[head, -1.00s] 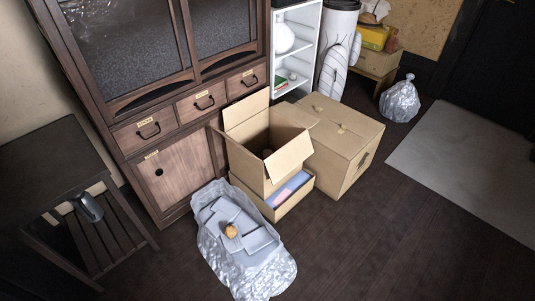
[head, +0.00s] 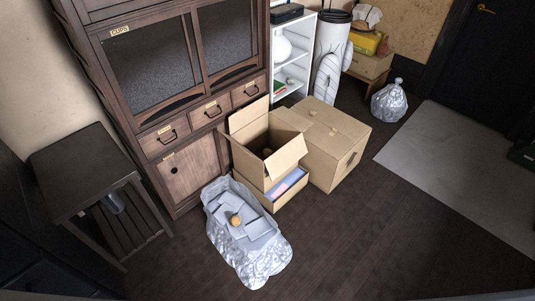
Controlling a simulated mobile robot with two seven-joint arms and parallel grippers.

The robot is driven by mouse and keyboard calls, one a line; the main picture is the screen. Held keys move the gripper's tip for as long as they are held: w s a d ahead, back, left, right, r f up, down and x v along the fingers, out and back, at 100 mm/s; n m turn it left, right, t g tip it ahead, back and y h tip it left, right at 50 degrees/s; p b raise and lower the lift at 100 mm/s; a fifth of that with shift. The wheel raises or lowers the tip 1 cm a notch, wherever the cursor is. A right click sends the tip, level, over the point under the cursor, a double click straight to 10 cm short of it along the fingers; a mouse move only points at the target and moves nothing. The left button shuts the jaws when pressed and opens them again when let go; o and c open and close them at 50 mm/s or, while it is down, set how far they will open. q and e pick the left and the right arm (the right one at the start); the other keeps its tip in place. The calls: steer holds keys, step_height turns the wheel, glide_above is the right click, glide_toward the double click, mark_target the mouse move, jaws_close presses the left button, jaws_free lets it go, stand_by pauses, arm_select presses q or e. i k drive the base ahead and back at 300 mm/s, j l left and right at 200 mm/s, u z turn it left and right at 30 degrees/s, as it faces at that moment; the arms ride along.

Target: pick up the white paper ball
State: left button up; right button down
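I cannot make out a white paper ball for certain in the head view. A crinkled clear plastic bag (head: 262,265) lies on the floor at the lower middle. Pale grey-white flat pieces (head: 262,226) show in its opening, with a small round orange-brown thing (head: 235,220) on top. Neither of my grippers is in view.
An open cardboard box (head: 289,158) stands on a shallow box beside a closed carton (head: 345,125). A dark side table (head: 80,165) and wooden cabinet (head: 185,172) stand left. A tied bag (head: 389,103) is at the back right.

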mark_target(266, 152)
steer(key=i+l, duration=0.2)
steer(key=l, duration=0.2)
steer(key=i+l, duration=0.2)
steer(key=l, duration=0.2)
steer(key=i+l, duration=0.15)
steer(key=l, duration=0.25)
steer(key=i+l, duration=0.2)
steer(key=l, duration=0.15)
steer(key=i+l+z, duration=0.1)
steer(key=i+l, duration=0.55)
steer(key=i, duration=0.3)
steer(key=i+j, duration=0.2)
steer(key=i+j+z, duration=0.1)
steer(key=i, duration=0.3)
steer(key=j, duration=0.1)
